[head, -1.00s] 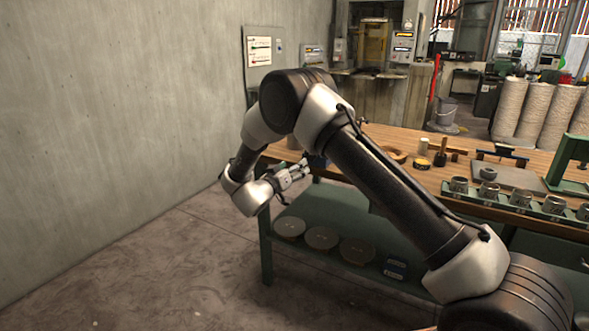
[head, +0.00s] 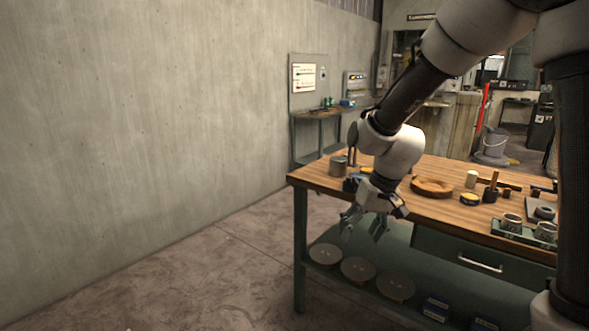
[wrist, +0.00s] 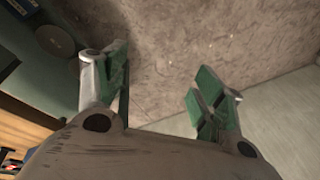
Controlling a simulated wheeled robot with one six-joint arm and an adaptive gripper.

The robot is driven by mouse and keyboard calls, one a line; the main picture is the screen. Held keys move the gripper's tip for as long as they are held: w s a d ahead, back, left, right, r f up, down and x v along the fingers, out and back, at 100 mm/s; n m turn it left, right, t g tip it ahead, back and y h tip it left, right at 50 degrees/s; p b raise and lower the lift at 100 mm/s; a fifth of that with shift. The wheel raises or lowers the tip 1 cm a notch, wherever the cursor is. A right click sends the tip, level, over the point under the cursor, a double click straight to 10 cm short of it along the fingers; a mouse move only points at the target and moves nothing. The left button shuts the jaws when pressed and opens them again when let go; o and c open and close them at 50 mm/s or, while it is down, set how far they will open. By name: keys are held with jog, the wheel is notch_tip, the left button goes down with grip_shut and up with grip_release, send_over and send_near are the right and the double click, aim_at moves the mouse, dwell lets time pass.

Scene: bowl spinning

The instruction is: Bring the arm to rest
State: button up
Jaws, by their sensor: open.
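My gripper (head: 364,226) hangs off the near left part of the workbench (head: 430,207) in the head view, pointing down, with its fingers spread and nothing between them. In the wrist view my gripper (wrist: 160,95) shows two green-padded fingers wide apart over bare concrete floor. My arm reaches in from the upper right of the head view and bends down to the gripper.
Round discs (head: 358,269) lie on the lower shelf. The floor at left is clear up to the concrete wall (head: 150,120).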

jog(key=s+d+r+m+t+h, duration=0.1)
jog(key=s+d+r, duration=0.6)
jog(key=s+d, duration=0.3)
jog(key=s+d+r+m+t+h, duration=0.1)
jog(key=s+d+r, duration=0.6)
jog(key=s+d, duration=0.3)
jog(key=shift+s+r+t+h, duration=0.2)
jog(key=shift+s+t+h, duration=0.15)
jog(key=shift+s, duration=0.4)
